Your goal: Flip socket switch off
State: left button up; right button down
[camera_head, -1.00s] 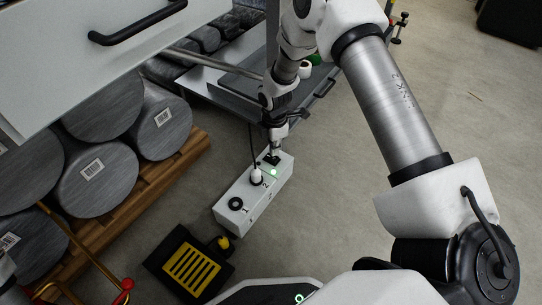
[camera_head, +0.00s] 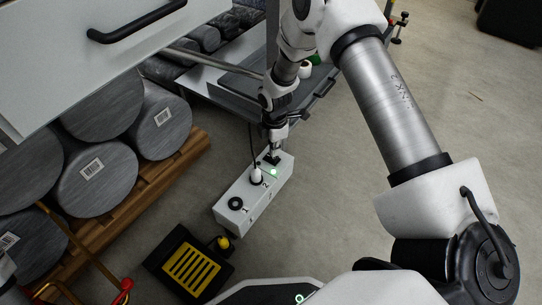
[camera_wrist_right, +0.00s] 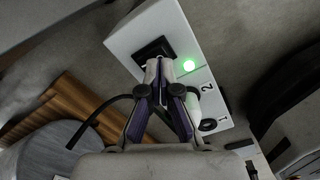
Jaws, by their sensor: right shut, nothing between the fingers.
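The white socket box (camera_head: 231,213) sits on the floor, with labels 1 and 2, a round black socket (camera_head: 236,204) and a white plug (camera_head: 256,175) in the other socket. Its black switch (camera_head: 271,160) is at the far end, beside a lit green light (camera_head: 274,172). My right gripper (camera_head: 274,152) is shut and empty, its fingertips at the switch. In the right wrist view the gripper (camera_wrist_right: 160,68) points at the black switch (camera_wrist_right: 152,50), partly covering it; I cannot tell whether they touch. The green light (camera_wrist_right: 188,65) is lit there too. My left gripper is not in view.
Grey cylinders (camera_head: 96,184) lie on a wooden pallet (camera_head: 178,160) at the left. A black and yellow pedal (camera_head: 190,268) is on the floor near the box. A grey cart (camera_head: 225,95) stands behind. Floor right of the box is clear.

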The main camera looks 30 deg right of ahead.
aim_at(274, 158)
jog(key=shift+f+b, duration=0.55)
jog(key=shift+f, duration=0.6)
dwell(0.4)
notch_tip(274, 158, up, 7)
jog(key=p, duration=0.7)
jog(key=shift+s+f, duration=0.1)
dwell(0.3)
